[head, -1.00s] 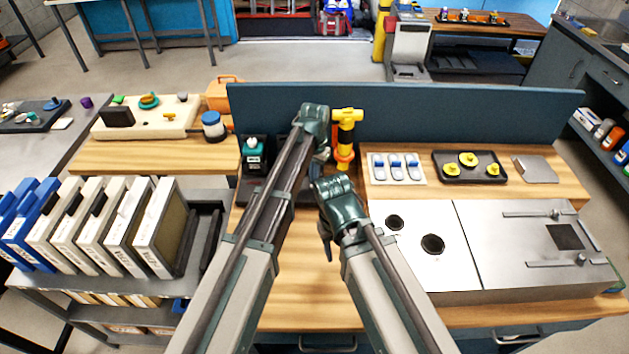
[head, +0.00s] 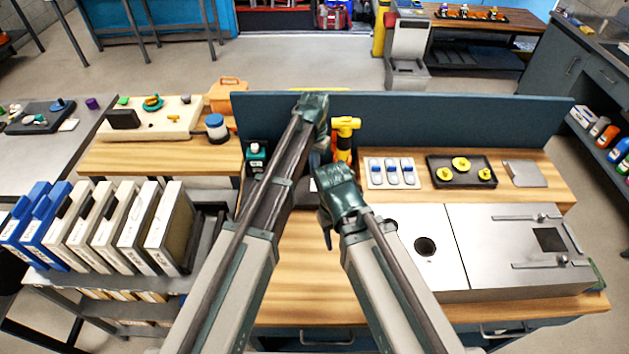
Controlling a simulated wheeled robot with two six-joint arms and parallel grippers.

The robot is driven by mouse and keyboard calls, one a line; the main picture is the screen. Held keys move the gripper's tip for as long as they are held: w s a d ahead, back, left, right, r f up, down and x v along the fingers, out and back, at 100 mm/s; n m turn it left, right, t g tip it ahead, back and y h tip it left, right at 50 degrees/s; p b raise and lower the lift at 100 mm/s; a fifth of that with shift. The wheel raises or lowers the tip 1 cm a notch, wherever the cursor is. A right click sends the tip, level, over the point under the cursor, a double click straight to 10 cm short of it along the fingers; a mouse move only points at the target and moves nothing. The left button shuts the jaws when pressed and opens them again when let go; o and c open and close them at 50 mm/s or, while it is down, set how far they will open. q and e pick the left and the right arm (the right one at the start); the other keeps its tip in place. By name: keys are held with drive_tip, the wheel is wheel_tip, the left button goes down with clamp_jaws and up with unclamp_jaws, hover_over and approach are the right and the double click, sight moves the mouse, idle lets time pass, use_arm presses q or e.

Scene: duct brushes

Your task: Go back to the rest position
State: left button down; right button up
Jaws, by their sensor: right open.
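My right gripper (head: 326,232) hangs below its green wrist over the wooden bench, left of the white-and-steel box (head: 470,225). Its jaws are open, and I see nothing between them. My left gripper (head: 318,158) is farther back, in front of the blue panel and beside the yellow-and-orange tool (head: 344,135). Its own wrist and the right wrist hide most of its fingers, so I cannot tell how its jaws stand. The yellow-and-orange tool stands upright on the back of the bench, its lower part hidden by my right wrist.
A blue panel (head: 450,120) runs along the bench's back. Before it sit a switch plate (head: 391,184) and a black tray (head: 436,181) with yellow knobs. Several upright panel filters (head: 168,228) fill a rack at left. Bare wood (head: 305,280) lies between my arms.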

use_arm(q)
drive_tip(key=s+a+n, duration=0.1)
drive_tip(key=s+a, duration=0.2)
drive_tip(key=s, duration=0.9)
drive_tip(key=s+a+n+y, duration=0.1)
drive_tip(key=s+a, duration=0.2)
drive_tip(key=s, duration=1)
idle(0.3)
